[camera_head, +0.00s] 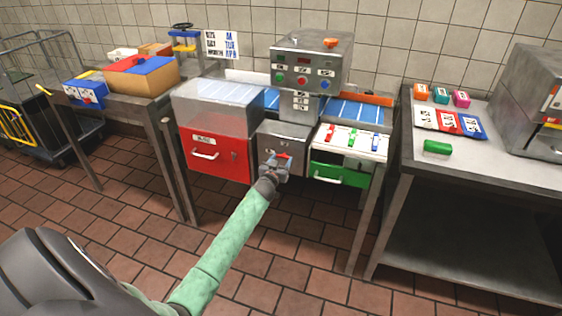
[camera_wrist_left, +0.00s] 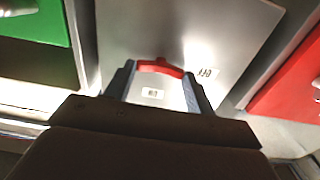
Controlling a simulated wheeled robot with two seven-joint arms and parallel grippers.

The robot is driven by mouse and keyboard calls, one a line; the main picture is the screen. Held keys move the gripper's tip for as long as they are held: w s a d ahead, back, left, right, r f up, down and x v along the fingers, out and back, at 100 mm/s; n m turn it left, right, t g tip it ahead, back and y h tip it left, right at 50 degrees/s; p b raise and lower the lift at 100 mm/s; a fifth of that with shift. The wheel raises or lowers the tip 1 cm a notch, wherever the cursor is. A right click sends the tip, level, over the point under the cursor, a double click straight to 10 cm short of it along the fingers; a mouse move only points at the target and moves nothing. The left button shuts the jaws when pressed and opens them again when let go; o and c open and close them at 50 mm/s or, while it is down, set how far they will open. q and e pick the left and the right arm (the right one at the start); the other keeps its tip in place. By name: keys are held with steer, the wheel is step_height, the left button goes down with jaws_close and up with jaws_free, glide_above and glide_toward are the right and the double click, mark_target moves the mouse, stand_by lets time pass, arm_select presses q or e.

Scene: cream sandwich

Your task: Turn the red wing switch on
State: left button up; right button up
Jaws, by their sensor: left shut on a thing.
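In the head view the switch (camera_head: 284,156) shows as a bit of red at my left gripper (camera_head: 274,162). In the left wrist view my left gripper (camera_wrist_left: 158,88) has one finger at each end of the switch and is shut on it. The label nearer the right finger appears to read OFF; the other is too blurred to read. My right gripper is not in view.
A red drawer (camera_head: 215,155) is left of the panel and a green drawer (camera_head: 340,174) is right of it. A control box (camera_head: 309,62) with several buttons stands above.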

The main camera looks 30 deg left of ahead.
arm_select(q)
steer(key=shift+m, duration=0.5)
steer(key=m, duration=0.4)
steer(key=shift+d+m+b, duration=0.1)
steer(key=shift+m+b, duration=0.2)
steer(key=shift+b, duration=0.05)
steer(key=m+b, duration=0.1)
steer(key=m, duration=0.7)
steer(key=shift+d+f, duration=0.1)
steer(key=shift+f, duration=0.05)
steer(key=shift+f+m, duration=0.1)
steer(key=shift+m, duration=2)
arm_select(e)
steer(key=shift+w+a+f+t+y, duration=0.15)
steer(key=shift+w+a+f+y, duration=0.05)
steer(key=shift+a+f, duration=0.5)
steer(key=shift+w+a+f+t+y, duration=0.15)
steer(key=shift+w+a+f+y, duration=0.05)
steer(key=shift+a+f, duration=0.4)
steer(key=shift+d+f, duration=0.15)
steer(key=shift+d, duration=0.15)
